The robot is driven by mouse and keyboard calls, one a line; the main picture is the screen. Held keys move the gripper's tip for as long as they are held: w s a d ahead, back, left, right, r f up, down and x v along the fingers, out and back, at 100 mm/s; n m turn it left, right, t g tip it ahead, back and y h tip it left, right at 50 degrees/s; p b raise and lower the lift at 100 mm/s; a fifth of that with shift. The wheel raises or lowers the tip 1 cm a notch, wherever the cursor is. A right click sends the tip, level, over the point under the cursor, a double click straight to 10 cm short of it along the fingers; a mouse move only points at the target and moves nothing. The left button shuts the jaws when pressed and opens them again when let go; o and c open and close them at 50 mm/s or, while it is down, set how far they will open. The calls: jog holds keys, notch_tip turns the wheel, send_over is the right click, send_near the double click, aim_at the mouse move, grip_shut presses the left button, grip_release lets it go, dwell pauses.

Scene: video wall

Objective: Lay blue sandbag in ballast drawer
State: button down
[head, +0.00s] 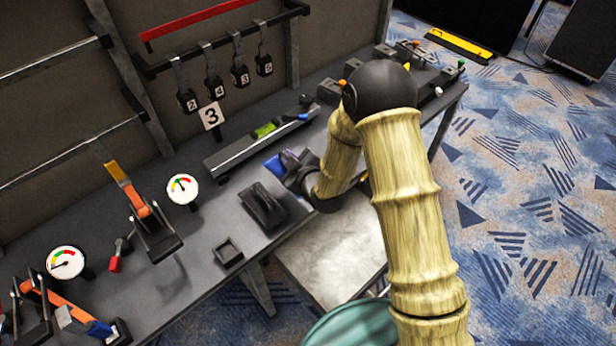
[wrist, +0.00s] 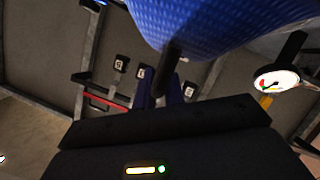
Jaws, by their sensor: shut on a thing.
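The blue sandbag (head: 273,166) shows as a small blue patch at the end of my arm, above the dark workbench, in the head view. In the wrist view the blue woven sandbag (wrist: 215,22) fills the top, close to the camera. My gripper (head: 287,166) is shut on it; its fingers are mostly hidden by the arm and the bag. I cannot tell for certain which thing is the ballast drawer. A pale grey flat surface (head: 325,258) lies below the bench's front edge, partly behind my arm.
A black pouch-like object (head: 263,206) and a small square tray (head: 228,252) lie left of my gripper. A rail with a green level (head: 265,131) stands behind it. Carpet (head: 530,200) is open at right.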

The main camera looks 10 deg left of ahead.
jog(key=shift+s+a+r, duration=0.2)
jog(key=shift+s, duration=0.3)
jog(key=shift+f, duration=0.3)
jog(key=shift+w+f+p, duration=0.2)
jog(key=shift+f+p, duration=0.2)
jog(key=shift+f, duration=2.2)
jog(key=shift+f+p, duration=0.35)
jog(key=shift+f, duration=1.75)
jog(key=shift+f, duration=0.1)
jog(key=c, duration=1.5)
grip_release()
jog(key=shift+s+d+f, duration=0.1)
